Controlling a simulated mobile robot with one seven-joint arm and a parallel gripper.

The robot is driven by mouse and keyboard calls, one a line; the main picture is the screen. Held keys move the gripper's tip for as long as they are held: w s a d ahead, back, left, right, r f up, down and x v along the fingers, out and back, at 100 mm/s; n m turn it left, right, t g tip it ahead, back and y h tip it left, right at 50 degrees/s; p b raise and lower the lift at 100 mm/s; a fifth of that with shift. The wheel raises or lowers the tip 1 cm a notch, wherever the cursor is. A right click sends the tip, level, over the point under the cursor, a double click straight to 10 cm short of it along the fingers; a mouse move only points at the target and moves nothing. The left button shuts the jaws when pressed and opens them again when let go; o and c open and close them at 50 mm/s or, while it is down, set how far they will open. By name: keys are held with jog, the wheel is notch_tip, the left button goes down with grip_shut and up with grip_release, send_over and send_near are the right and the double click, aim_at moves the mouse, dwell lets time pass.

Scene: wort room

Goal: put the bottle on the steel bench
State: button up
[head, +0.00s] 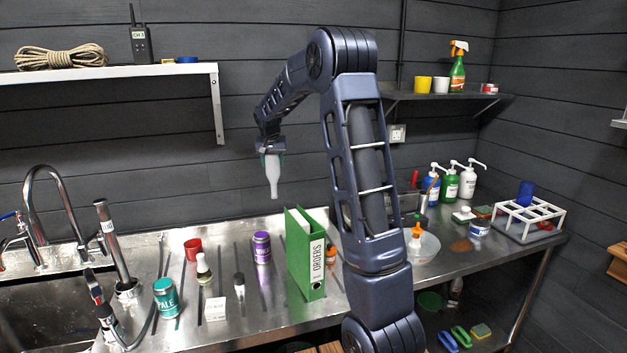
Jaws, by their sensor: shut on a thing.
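My gripper (270,151) is in the head view, pointing down in front of the dark wall. It is shut on a pale, whitish bottle (273,179), which hangs with its narrow end downward. The bottle is in the air, apart from the surface below. The steel bench (221,260) runs along the wall beneath it, with a grooved draining area. My arm hides part of the bench right of the middle.
A green ORDERS binder (305,255) stands on the bench below and right of the bottle. A sink (45,315) is at far left, a white rack (530,217) at right.

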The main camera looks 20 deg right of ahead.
notch_tip(320, 180, up, 12)
jog(key=s+d+m+g+h, duration=0.1)
jog(key=s+d+m, duration=0.25)
jog(key=d, duration=1.55)
jog(key=s+d+m+h, duration=0.1)
jog(key=s+d+m, duration=0.3)
jog(key=d, duration=1.5)
jog(key=s+d+m+g+h, duration=0.1)
jog(key=s+d+m+g, duration=0.35)
jog(key=s+d, duration=2.7)
notch_tip(320, 180, down, 25)
jog(key=s+m+t, duration=0.1)
jog(key=t, duration=0.1)
jog(key=shift+a+f, duration=0.2)
jog(key=shift+f, duration=0.15)
